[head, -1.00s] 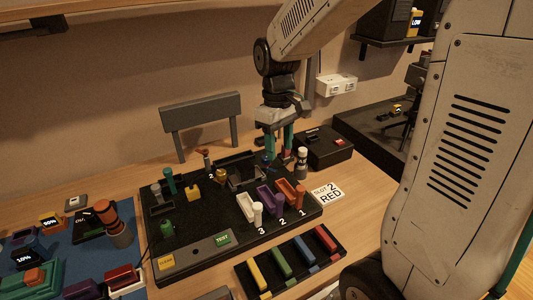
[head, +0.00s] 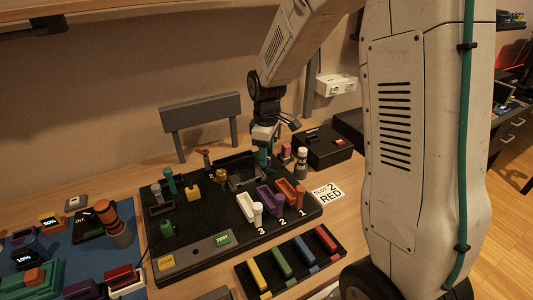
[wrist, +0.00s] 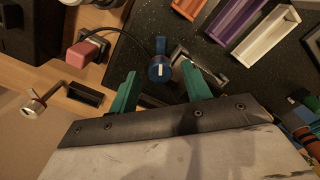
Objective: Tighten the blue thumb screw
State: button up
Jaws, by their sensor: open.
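The blue thumb screw (wrist: 159,68) shows in the wrist view as a round blue knob with a pale mark on its face, by the edge of the black board (wrist: 140,25). My gripper (wrist: 162,76) is open. Its two green fingers stand apart, one on each side of the screw in that view; I cannot tell whether either touches it. In the head view, my gripper (head: 263,155) is low over the back right of the black board (head: 205,250), and its fingers largely hide the screw.
A pink plug-like block (wrist: 82,54) with a cable lies left of the screw in the wrist view. White, purple and orange slots (head: 246,206) are on the board's front right. A black box (head: 323,150) stands right of my gripper, with a white-topped cylinder (head: 301,160) beside it.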

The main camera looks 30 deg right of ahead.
jog(key=shift+f, duration=0.35)
jog(key=c, duration=1)
